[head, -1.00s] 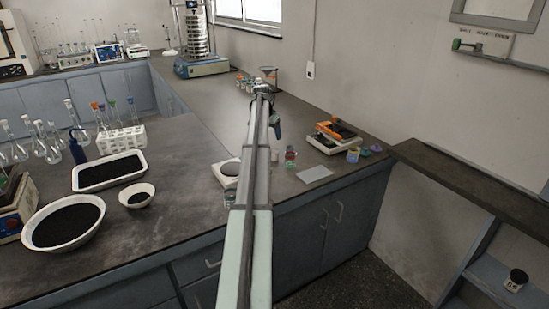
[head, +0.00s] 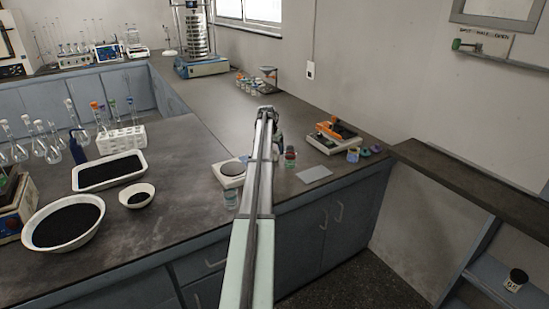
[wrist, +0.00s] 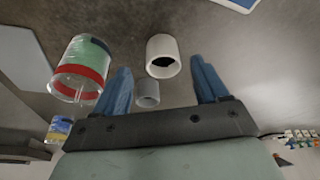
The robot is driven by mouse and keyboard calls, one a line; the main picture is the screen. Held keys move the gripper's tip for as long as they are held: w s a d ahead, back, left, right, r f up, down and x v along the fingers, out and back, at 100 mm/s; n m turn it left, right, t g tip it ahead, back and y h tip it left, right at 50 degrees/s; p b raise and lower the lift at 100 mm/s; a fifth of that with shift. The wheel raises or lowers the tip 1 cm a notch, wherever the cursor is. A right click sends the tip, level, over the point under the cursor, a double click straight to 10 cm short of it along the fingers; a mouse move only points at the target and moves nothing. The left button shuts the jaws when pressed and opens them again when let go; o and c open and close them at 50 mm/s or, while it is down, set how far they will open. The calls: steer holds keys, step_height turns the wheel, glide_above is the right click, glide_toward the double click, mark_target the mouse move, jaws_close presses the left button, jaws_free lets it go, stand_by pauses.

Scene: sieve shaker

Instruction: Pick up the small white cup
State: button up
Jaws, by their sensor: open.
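In the wrist view, a white cup (wrist: 163,57) with a dark inside stands on the dark bench top, seen from above. A smaller grey-white cup (wrist: 147,95) is beside it, nearer the gripper's base in the picture. My gripper (wrist: 162,66) is open with its blue fingers apart. In the picture the white cup appears between the fingertips and the smaller cup between the fingers. Nothing is visibly held. How far the fingers are above the cups I cannot tell. In the head view my arm hides both cups.
A clear container with red and green bands (wrist: 78,72) is close left of the fingers in the wrist view. In the head view, an orange-and-black device (head: 335,135), a grey plate (head: 314,174) and a balance (head: 231,171) are near the arm. Black-filled bowls (head: 63,245) sit at left.

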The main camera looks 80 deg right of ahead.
mark_target(275, 152)
steer(key=shift+x, duration=1.9)
steer(key=shift+w+d, duration=0.15)
steer(key=shift+c, duration=0.5)
steer(key=c, duration=1)
steer(key=shift+r, duration=0.1)
step_height(275, 152, up, 9)
steer(key=shift+r, duration=0.15)
